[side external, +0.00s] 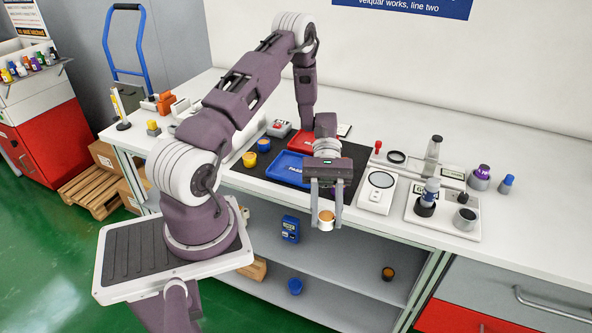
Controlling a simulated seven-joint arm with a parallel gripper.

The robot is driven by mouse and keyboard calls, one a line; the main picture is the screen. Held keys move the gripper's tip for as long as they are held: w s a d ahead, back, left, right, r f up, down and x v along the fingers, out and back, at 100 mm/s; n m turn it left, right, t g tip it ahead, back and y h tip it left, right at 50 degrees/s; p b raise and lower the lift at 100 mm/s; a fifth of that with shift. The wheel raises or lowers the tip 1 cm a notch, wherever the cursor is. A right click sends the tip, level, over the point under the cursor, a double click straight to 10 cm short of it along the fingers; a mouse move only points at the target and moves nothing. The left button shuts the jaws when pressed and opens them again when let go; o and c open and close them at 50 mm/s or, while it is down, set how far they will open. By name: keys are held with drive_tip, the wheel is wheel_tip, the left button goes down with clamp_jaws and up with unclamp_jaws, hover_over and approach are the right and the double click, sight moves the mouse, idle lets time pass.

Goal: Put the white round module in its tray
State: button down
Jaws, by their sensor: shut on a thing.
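My gripper (325,222) hangs near the front edge of the bench, pointing down. Its fingers are shut on the white round module (326,217), a small round piece with a pale side and an amber top. The module is held upright between the fingertips, in front of the black mat. A blue tray (286,170) and a red tray (300,141) lie on the black mat (352,153), behind and left of the gripper. My arm partly hides the trays, and their lettering is too small to read surely. I cannot tell which tray belongs to the module.
Below, the shelf holds a blue meter (290,229) and loose round pieces.

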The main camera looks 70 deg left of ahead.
drive_tip(key=s+a+r+m+g+y, duration=0.2)
drive_tip(key=s+a+m+g+y, duration=0.6)
drive_tip(key=s+m+y, duration=0.5)
wheel_tip(320, 180, up, 4)
drive_tip(key=m+t+y, duration=1.3)
drive_tip(key=m, duration=0.5)
hover_over(292, 176)
drive_tip(key=shift+t, duration=0.4)
wheel_tip(292, 176, down, 9)
drive_tip(key=shift+f, duration=0.35)
drive_tip(key=c, duration=1)
unclamp_jaws()
drive_tip(key=shift+f, duration=0.1)
drive_tip(key=shift+o, duration=0.2)
